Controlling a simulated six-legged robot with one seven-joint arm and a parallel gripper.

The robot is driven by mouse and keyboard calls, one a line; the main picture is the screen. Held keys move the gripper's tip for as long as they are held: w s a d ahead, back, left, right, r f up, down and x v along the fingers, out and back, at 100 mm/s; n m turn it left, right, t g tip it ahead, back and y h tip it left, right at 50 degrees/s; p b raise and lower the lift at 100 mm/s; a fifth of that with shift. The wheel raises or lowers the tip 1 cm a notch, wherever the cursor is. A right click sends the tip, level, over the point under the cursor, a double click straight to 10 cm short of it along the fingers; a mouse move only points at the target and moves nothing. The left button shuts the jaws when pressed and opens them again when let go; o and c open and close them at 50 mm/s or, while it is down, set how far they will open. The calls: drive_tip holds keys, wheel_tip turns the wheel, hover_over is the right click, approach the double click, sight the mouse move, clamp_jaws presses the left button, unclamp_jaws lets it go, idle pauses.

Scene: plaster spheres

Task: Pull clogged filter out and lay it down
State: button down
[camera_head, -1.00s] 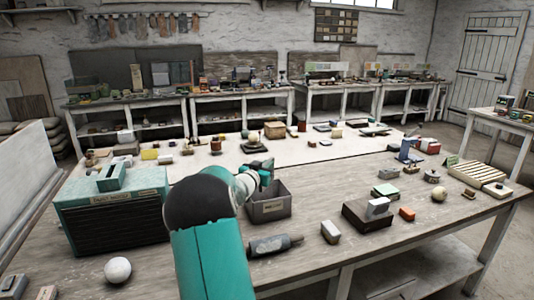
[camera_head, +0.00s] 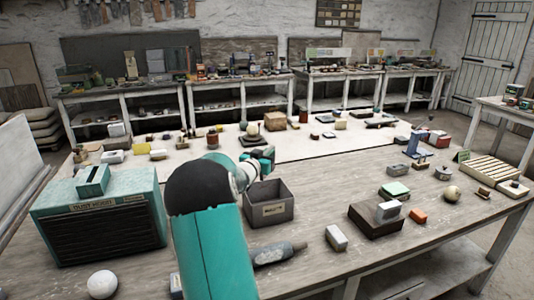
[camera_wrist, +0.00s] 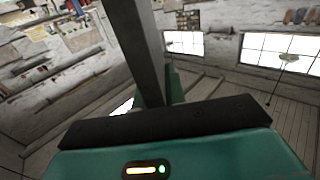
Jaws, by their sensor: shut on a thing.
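The teal dust hood (camera_head: 100,222), with a dark louvred front, stands at the left of the table in the head view. A teal raised block (camera_head: 93,180) is on its top. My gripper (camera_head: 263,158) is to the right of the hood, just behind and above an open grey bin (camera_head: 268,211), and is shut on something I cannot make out. In the wrist view, a grey bar (camera_wrist: 135,45) rises from the dark plate of my gripper; I cannot tell whether it is a finger or the held thing. I cannot identify the clogged filter.
A dark bottle-shaped tool (camera_head: 278,254), a pale block (camera_head: 336,238) and a white ball (camera_head: 102,284) lie near the front edge. A dark box (camera_head: 376,222) with a block on it stands to the right. Bare wood lies between the bin and that box.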

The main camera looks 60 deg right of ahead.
drive_tip(key=shift+s+a+r, duration=0.1)
drive_tip(key=shift+a+r, duration=0.15)
drive_tip(key=shift+a, duration=0.15)
drive_tip(key=shift+d+f, duration=0.15)
drive_tip(key=shift+f, duration=0.05)
drive_tip(key=shift+a+f, duration=0.1)
drive_tip(key=shift+a, duration=0.1)
drive_tip(key=shift+f, duration=2.65)
drive_tip(key=shift+f, duration=0.55)
drive_tip(key=c, duration=1.4)
unclamp_jaws()
drive_tip(key=shift+o, duration=0.2)
drive_tip(key=shift+r, duration=0.1)
drive_tip(key=shift+r, duration=1.85)
